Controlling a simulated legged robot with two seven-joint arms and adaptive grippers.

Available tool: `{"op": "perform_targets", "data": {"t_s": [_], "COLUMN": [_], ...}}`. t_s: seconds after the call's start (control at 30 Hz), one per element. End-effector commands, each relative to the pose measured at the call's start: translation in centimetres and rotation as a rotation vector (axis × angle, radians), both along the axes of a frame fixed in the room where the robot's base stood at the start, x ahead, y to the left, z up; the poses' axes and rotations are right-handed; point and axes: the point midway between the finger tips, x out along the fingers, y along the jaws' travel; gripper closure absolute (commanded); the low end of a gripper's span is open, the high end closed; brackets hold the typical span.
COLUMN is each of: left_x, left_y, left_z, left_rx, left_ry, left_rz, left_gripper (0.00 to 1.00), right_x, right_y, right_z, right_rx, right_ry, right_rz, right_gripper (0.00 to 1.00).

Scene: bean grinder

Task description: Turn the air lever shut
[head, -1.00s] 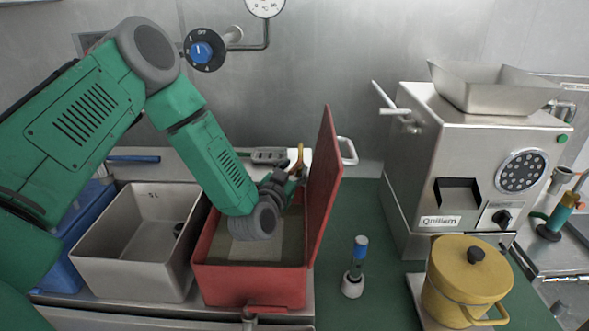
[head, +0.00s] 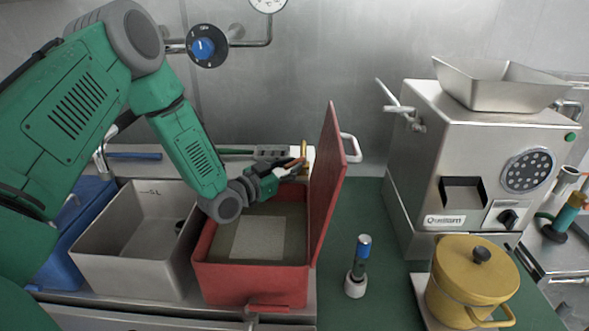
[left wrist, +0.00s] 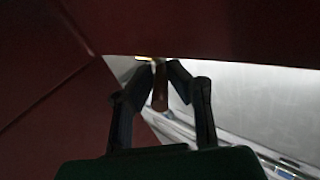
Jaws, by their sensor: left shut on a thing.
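A thin orange-brown lever (head: 294,163) sits beside an upright brass fitting (head: 304,152), behind the red box and close to its raised lid. My left gripper (head: 286,171) reaches over the back of the box to it and is shut on the lever. In the left wrist view, the two dark fingers of my left gripper (left wrist: 160,78) close around the brown lever (left wrist: 160,92), under a dark red surface. The lever's pivot is hidden, so I cannot tell its exact turn. My right gripper is not in view.
The red box (head: 250,282) stands open, its lid (head: 328,190) upright just right of my gripper. A steel bin (head: 135,270) is at left. A small blue-capped tool (head: 358,265), yellow pot (head: 470,285) and steel grinder (head: 460,160) stand at right. A blue dial (head: 204,48) is on the wall.

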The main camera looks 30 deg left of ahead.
Motion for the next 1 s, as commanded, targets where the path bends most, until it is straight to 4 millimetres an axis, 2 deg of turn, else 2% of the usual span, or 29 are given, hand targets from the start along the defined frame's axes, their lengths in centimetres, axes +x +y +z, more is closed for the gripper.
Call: {"op": "perform_targets", "data": {"t_s": [0.03, 0.3, 0.33, 0.37, 0.4, 0.77, 1.0], "left_x": [0.3, 0.3, 0.3, 0.3, 0.2, -0.1, -3.8], "left_y": [0.2, 0.3, 0.3, 0.3, 0.3, 0.4, 1.3], "left_z": [0.7, 0.7, 0.8, 0.8, 0.7, 0.1, 0.2], "left_rx": [-0.002, -0.002, -0.002, -0.002, -0.002, -0.001, -0.002], "left_ry": [-0.017, -0.018, -0.019, -0.019, -0.017, -0.005, -0.006], "left_rz": [-0.002, -0.003, -0.003, -0.003, -0.003, -0.004, -0.002], "left_gripper": [1.00, 1.00, 0.84, 0.74, 0.68, 0.68, 0.68], "right_x": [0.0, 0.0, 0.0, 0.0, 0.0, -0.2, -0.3], "right_y": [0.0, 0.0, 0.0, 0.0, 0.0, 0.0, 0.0], "right_z": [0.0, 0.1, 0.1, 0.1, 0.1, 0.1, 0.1], "right_rx": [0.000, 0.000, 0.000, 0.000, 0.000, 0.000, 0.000], "right_ry": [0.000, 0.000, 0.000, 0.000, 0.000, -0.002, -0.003], "right_rz": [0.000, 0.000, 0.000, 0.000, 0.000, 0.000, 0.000], "right_gripper": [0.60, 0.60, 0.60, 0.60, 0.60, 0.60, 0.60]}}
